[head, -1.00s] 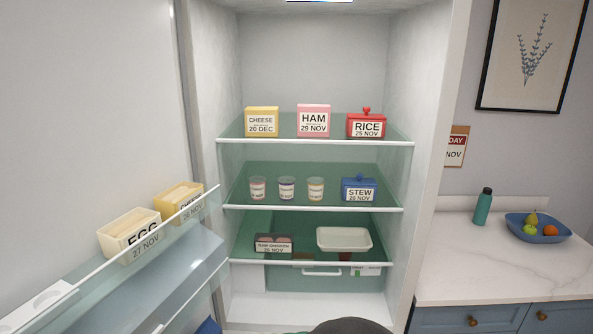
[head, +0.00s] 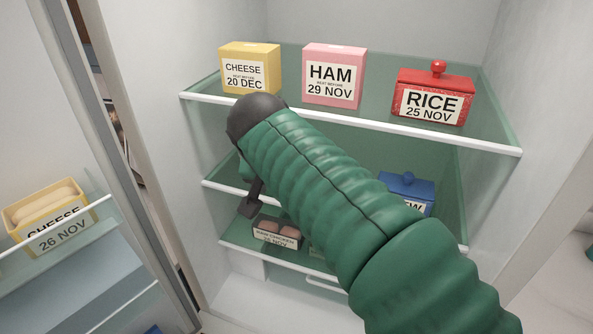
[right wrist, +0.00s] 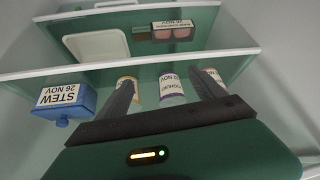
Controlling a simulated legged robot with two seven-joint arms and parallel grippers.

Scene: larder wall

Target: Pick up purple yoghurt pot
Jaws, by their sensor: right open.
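The purple yoghurt pot (right wrist: 172,90), a small pale cup with a purple-printed label, stands on the middle fridge shelf. In the right wrist view it is between my two dark fingers, a little beyond them, and I see no contact. My right gripper (right wrist: 160,78) is open and empty. In the head view its dark finger (head: 250,204) shows at the middle shelf's front edge, and my green arm hides the pots. An orange-labelled pot (right wrist: 132,90) is partly behind the left finger. Another pot (right wrist: 213,77) is partly behind the right finger. My left gripper is not in view.
A blue stew box (head: 407,190) stands on the same shelf, also in the right wrist view (right wrist: 68,102). Above are cheese (head: 250,68), ham (head: 335,75) and rice (head: 433,94) boxes. Raw chicken (head: 276,234) lies below. The door rack holds another cheese tub (head: 50,215).

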